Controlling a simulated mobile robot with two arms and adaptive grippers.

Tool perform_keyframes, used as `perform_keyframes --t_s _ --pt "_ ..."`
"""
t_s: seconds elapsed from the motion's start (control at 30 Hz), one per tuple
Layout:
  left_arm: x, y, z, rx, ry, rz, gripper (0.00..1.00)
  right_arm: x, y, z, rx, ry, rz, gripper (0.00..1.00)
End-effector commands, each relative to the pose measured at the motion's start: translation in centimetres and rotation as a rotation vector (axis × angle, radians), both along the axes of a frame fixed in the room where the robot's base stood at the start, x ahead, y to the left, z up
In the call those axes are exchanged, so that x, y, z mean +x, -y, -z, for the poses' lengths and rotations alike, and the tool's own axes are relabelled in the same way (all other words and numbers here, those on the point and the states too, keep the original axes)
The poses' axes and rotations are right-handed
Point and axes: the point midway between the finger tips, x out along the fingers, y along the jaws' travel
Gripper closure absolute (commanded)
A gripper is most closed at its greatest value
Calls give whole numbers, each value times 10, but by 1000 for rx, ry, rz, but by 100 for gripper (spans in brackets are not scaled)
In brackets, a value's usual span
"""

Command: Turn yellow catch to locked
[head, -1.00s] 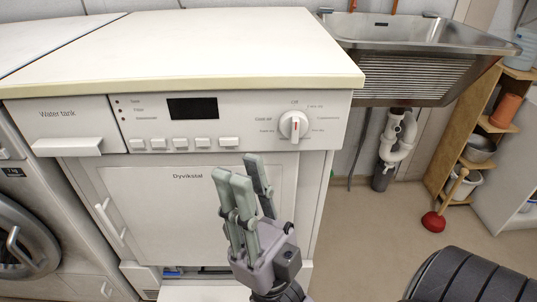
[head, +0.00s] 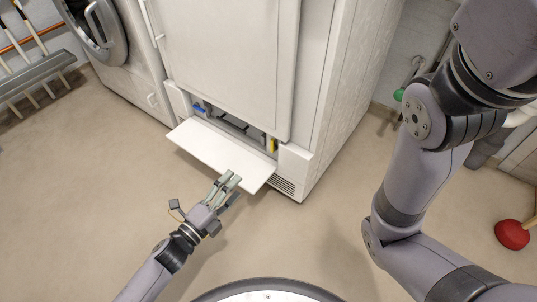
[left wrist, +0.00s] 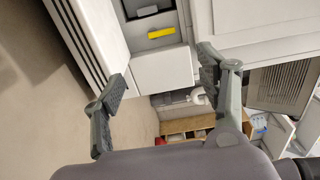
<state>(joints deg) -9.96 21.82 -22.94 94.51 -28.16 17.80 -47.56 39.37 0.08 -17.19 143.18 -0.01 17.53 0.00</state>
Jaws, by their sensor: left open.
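The yellow catch (head: 272,145) is a small upright piece at the right end of the low opening in the white dryer (head: 232,60). In the left wrist view the yellow catch (left wrist: 162,33) looks like a short bar lying across the picture, past the fingertips. My left gripper (head: 231,181) is low, at the front edge of the folded-down white flap (head: 210,153), apart from the catch. In the left wrist view my left gripper (left wrist: 165,72) has its fingers spread and nothing between them. My right arm shows at the right, but its gripper is out of view.
A blue catch (head: 199,111) sits at the left end of the opening. A washing machine (head: 125,50) stands left of the dryer, a drying rack (head: 32,75) farther left. A red plunger (head: 512,235) is at the far right. The floor (head: 80,190) in front is mostly clear.

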Motion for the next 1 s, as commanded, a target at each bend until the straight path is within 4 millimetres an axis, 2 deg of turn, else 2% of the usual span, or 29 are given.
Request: perform_keyframes --t_s 0.6,0.8,1.0 --pt "101 75 2 -8 4 2 33 -4 0 61 0 10 0 82" --pt "123 91 0 -8 3 1 33 -4 0 74 0 10 0 82" --pt "132 97 -2 -8 1 0 33 -4 0 77 0 10 0 82"
